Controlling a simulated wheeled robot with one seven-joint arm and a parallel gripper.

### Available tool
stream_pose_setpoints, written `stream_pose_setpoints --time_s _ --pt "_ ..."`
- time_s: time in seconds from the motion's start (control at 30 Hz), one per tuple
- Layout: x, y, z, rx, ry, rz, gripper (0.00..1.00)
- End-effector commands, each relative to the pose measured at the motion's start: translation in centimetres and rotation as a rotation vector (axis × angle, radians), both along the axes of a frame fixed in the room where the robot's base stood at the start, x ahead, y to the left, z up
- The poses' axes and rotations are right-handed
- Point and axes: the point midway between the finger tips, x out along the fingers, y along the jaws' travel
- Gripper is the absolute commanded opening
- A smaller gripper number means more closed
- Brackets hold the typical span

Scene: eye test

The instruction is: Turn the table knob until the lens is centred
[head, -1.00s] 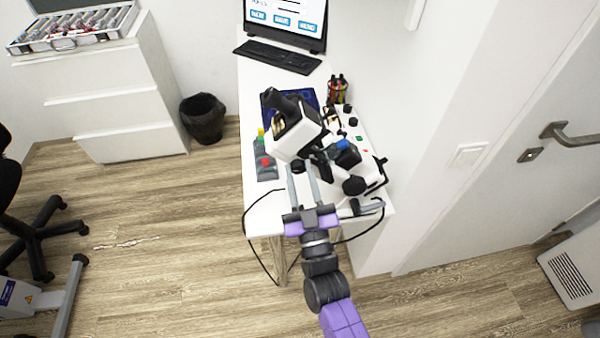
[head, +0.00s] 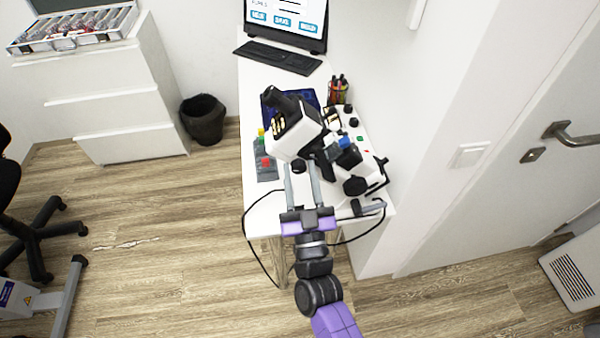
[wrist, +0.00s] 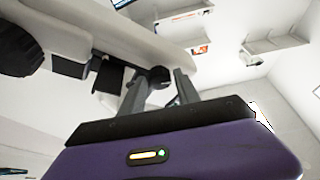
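The white and black eye instrument (head: 297,135) stands on the white table (head: 262,213). In the wrist view, a round dark knob (wrist: 159,77) sits under a pale overhanging part. My gripper (head: 300,163) reaches up from the table's near edge to the underside of the instrument. In the wrist view, its two grey fingers (wrist: 160,82) stand apart, one on each side of the knob. I cannot tell whether they touch it. The lens cannot be made out in either view.
A grey box with coloured buttons (head: 266,168) lies left of the instrument. A pen cup (head: 338,91), a keyboard (head: 278,57) and a screen (head: 287,18) are farther back. A wall is close on the right. A black bin (head: 202,118) stands on the floor to the left.

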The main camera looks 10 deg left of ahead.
Motion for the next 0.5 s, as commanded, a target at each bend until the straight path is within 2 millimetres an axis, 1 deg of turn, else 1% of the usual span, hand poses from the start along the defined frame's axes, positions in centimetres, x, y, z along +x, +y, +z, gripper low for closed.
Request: stream_pose_setpoints --time_s 0.07,0.17,0.5 --pt "-0.1 0.0 -0.1 0.0 0.0 0.0 0.39" --pt "-0.9 -0.3 -0.6 0.0 0.001 0.0 0.39" --pt "-5.6 -1.6 -2.6 -0.001 0.002 0.0 0.39"
